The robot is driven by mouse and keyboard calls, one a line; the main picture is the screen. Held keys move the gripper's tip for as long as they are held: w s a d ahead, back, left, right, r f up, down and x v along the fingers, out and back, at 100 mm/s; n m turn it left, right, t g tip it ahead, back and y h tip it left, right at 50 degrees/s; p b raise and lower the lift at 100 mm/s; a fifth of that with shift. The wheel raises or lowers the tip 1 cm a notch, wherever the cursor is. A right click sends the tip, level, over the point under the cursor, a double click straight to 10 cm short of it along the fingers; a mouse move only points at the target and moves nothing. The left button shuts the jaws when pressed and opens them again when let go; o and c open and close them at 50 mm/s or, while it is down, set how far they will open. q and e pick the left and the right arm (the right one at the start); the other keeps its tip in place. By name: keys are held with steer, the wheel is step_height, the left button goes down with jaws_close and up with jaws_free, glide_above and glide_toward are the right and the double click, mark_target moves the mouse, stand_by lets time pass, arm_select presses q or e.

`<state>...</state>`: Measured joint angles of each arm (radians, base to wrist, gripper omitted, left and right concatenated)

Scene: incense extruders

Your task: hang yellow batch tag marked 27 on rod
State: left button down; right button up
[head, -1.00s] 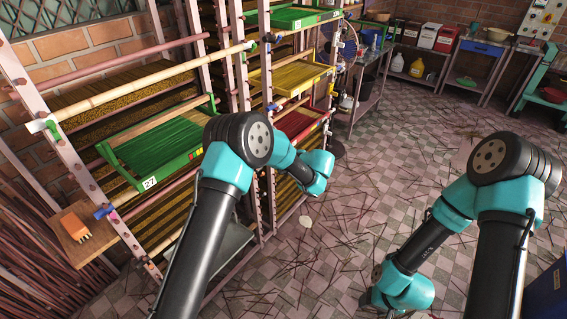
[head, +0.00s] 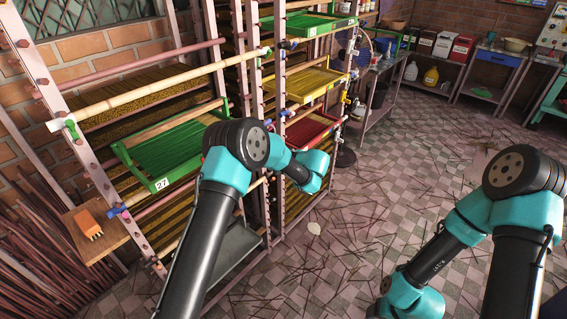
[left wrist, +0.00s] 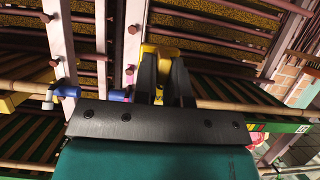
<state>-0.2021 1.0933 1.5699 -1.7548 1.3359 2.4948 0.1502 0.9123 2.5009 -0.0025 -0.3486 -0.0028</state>
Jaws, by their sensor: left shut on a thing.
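My left gripper (left wrist: 165,82) is shut on a yellow piece (left wrist: 160,50), which looks like the batch tag. Only its top edge shows between the black fingers, and no number can be read on it. A bamboo rod (left wrist: 240,106) runs across behind the fingers in the left wrist view. In the head view a bamboo rod (head: 150,90) spans the front of the left rack, held by a green clip at its left end. My left fingers are hidden behind my own arm there. My right fingers are out of the picture.
A green tray (head: 175,146) with a white 27 label sits in the left rack. A yellow tray (head: 314,82) and a red tray (head: 310,128) stand in the rack beyond. A blue clamp (left wrist: 65,91) is left of the fingers.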

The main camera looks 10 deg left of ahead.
arm_select(q)
steer(key=r+x, duration=0.1)
steer(key=x, duration=0.7)
steer(key=shift+a, duration=0.2)
stand_by(0.8)
steer(key=c, duration=0.8)
jaws_free()
steer(key=shift+d, duration=0.1)
steer(key=s+d, duration=0.1)
steer(key=d, duration=0.1)
steer(key=s+d, duration=0.2)
steer(key=d, duration=0.1)
steer(key=s+d, duration=0.1)
steer(key=d, duration=0.1)
steer(key=shift+s+d, duration=0.25)
steer(key=shift+d, duration=0.1)
stand_by(0.8)
